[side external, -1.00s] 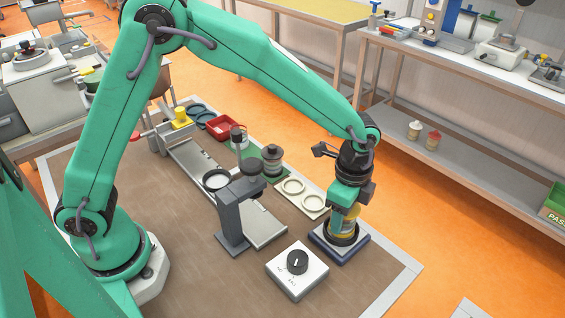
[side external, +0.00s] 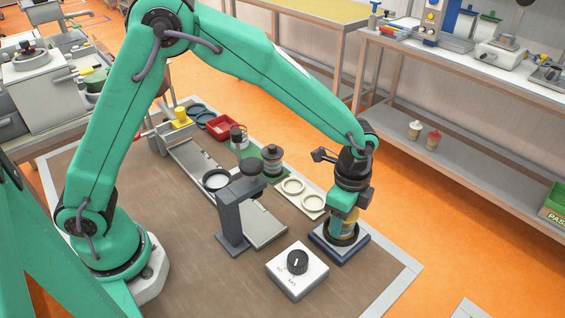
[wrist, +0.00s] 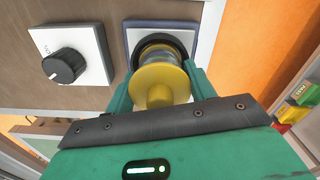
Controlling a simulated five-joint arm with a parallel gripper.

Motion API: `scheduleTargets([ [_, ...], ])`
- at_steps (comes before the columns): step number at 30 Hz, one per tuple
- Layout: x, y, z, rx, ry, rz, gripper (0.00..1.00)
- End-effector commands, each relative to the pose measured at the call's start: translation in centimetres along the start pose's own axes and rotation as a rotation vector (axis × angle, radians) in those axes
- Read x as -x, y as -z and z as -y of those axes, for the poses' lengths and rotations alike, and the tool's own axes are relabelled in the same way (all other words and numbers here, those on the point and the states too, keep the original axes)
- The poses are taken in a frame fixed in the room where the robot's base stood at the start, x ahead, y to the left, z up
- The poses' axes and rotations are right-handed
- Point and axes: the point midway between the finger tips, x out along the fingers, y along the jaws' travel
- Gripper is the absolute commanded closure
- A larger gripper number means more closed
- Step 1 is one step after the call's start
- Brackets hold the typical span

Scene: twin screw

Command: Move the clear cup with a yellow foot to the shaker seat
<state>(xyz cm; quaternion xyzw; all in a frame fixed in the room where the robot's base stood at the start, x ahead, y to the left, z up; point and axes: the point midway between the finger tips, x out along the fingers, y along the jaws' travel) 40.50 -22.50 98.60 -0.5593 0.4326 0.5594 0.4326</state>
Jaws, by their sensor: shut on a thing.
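The clear cup with a yellow foot (wrist: 158,82) is between the fingers of my gripper (wrist: 160,88). Its yellow foot faces the wrist camera and its clear body points into a black ring. In the side view my gripper (side external: 343,228) is shut on the cup, low over the dark blue square base (side external: 358,248) with the black ring, which looks like the shaker seat. The base also shows in the wrist view (wrist: 131,38). The cup's lower end is in or at the ring; the fingers hide most of it, so I cannot tell whether it rests on the bottom.
A white box with a black knob (side external: 297,268) stands close beside the base. A grey stand (side external: 232,215) is to its left. A cream plate with two rings (side external: 293,187) lies behind. A red tray (side external: 221,126) and a yellow piece (side external: 180,117) are farther back.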

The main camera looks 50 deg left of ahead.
Motion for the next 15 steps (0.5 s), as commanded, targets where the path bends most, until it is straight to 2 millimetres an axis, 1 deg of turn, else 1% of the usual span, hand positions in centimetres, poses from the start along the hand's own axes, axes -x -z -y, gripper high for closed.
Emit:
scheduleTargets([
  [11,0.05,0.01,0.01,0.0,0.0,0.0,0.69],
  [12,0.05,0.02,0.01,0.0,0.0,0.0,0.42],
  [14,0.06,0.02,0.01,0.0,0.0,0.0,0.3],
  [15,0.06,0.01,0.01,0.0,0.0,0.0,0.22],
])
